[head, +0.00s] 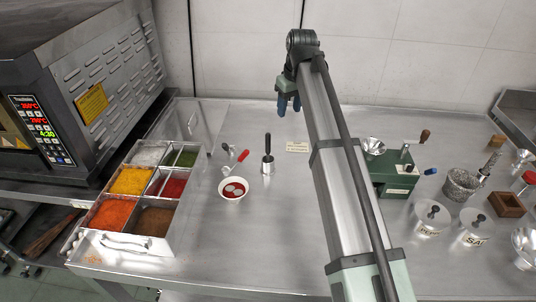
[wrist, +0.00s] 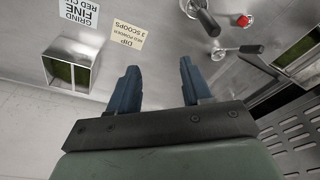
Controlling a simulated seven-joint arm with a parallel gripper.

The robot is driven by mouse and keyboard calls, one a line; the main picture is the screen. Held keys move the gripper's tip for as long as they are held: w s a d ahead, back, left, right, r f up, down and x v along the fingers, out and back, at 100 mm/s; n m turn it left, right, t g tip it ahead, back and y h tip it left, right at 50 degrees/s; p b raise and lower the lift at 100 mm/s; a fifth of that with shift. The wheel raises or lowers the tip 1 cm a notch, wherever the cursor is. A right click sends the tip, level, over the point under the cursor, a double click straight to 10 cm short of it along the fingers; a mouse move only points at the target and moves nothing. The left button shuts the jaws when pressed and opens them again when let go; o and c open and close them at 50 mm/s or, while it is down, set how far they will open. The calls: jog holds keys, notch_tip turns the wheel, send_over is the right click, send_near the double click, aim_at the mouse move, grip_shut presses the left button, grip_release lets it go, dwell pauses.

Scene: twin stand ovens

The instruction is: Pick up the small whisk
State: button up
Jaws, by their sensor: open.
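I cannot single out the small whisk with certainty. A black-handled tool (head: 267,143) stands upright in a small metal cup (head: 268,166) on the steel table. Left of it lie a red-handled tool (head: 242,155) and a dark-handled tool (head: 225,147); their metal ends are too small to make out. In the wrist view, a dark-handled tool (wrist: 245,49) and a red handle (wrist: 243,20) show at upper right. My gripper (head: 289,107) is open and empty, its blue fingers above the table behind the metal cup. Its spread fingers also show in the wrist view (wrist: 159,66).
A tray of coloured powders (head: 105,245) is at left beside the oven (head: 80,85). A green machine (head: 396,178), a mortar (head: 460,184) and several containers fill the right. The table's front middle is clear.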

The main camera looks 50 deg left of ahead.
jog(key=s+r+n+h, duration=0.2)
jog(key=s, duration=0.5)
send_over(268, 153)
jog(key=f, duration=0.8)
jog(key=shift+w+f, duration=0.15)
jog(key=shift+w, duration=0.25)
jog(key=shift+s+a+f, duration=0.1)
jog(key=shift+a+f, duration=0.1)
jog(key=shift+f, duration=1.2)
jog(key=shift+s+a+f, duration=0.1)
jog(key=shift+a+f, duration=0.05)
jog(key=shift+f, duration=1.25)
jog(key=shift+c, duration=0.5)
grip_shut()
